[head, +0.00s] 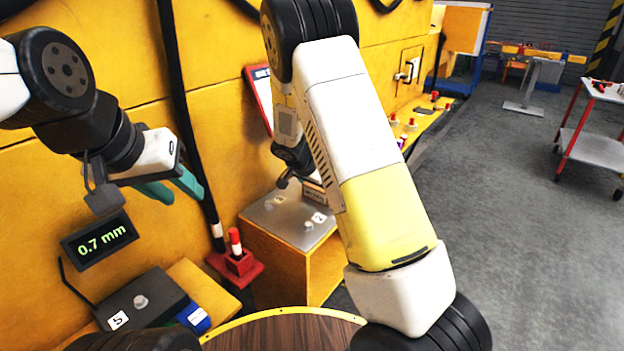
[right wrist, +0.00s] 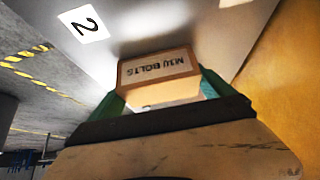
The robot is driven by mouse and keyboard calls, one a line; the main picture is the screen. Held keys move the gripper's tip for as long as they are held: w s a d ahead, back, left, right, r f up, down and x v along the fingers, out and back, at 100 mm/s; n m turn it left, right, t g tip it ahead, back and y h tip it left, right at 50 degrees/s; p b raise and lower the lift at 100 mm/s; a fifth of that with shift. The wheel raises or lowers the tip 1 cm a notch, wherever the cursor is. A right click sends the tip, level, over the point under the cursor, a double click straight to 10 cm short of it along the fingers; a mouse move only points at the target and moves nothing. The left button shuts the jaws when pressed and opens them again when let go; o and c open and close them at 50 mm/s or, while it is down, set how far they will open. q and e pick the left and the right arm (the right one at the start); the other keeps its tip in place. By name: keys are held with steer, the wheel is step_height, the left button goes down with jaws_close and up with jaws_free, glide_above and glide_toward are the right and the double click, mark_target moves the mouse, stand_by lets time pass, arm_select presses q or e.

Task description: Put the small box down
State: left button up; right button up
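The small box (right wrist: 158,68) is cardboard-coloured with a pale label reading M30 BOLTS, upside down in the right wrist view. My right gripper (right wrist: 160,98) has its green fingers against both sides of it. In the head view a bit of the box (head: 316,194) shows at the grey plate marked 2 (head: 290,222); my right arm hides most of that gripper. The box is at the plate's surface, but I cannot tell whether it touches. My left gripper (head: 176,190) is open and empty, in front of the yellow wall at the left.
The plate tops a yellow block (head: 290,268). A red base with a red-and-white post (head: 236,258) stands left of it. A 0.7 mm display (head: 98,240), a dark box marked 5 (head: 142,302) and a round wooden top (head: 285,332) are nearby. Open floor lies right.

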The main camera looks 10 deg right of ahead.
steer(key=shift+o, duration=0.3)
steer(key=shift+r, duration=0.15)
steer(key=v, duration=1.1)
steer(key=s+d+r+n+y, duration=0.2)
steer(key=s+r, duration=0.5)
steer(key=s, duration=0.7)
steer(key=s+d+r+n+t+y, duration=0.1)
steer(key=s+r+n+y, duration=0.3)
steer(key=s, duration=1.1)
steer(key=shift+d+r+n+t+y, duration=0.35)
steer(key=shift+d+r+n, duration=0.2)
steer(key=shift+r+n, duration=1.45)
steer(key=shift+r, duration=0.15)
